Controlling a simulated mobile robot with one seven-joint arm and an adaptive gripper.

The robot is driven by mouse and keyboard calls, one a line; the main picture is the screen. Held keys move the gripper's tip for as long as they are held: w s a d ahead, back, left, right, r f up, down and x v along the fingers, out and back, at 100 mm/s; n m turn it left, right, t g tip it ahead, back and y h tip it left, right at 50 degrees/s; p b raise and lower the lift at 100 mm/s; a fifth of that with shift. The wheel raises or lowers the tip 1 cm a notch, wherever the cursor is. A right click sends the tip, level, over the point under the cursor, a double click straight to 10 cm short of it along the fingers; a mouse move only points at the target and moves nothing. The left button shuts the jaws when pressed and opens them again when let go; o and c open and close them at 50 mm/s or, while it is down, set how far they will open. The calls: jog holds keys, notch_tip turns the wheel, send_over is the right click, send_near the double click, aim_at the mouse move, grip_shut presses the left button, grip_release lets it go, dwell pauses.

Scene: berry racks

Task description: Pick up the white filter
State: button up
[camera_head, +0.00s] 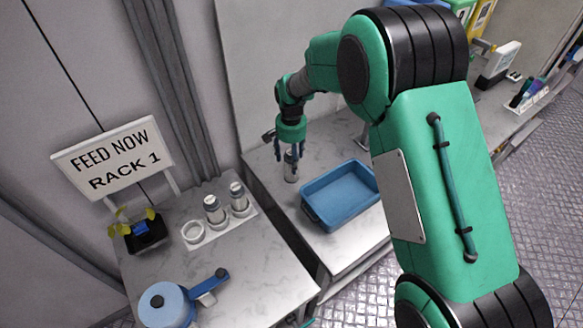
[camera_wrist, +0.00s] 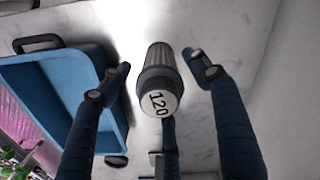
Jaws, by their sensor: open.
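I see gaps between the filter and the left and right fingertips. In the head view my gripper (camera_head: 290,152) points down over the filter.
A blue tray (camera_head: 311,213) is close by on the same counter. On the left table stand two similar canisters (camera_head: 214,210) (camera_head: 238,199) beside a white ring (camera_head: 193,232), a potted plant (camera_head: 146,234), a blue pot (camera_head: 166,305) and a "FEED NOW RACK 1" sign (camera_head: 112,158). A wall rises behind.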

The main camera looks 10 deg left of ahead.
jog(key=shift+f, duration=0.8)
jog(key=shift+d+f+b, duration=0.1)
jog(key=shift+f+b, duration=0.5)
jog(key=shift+f, duration=2)
jog(key=shift+c, duration=0.5)
jog(key=c, duration=1.2)
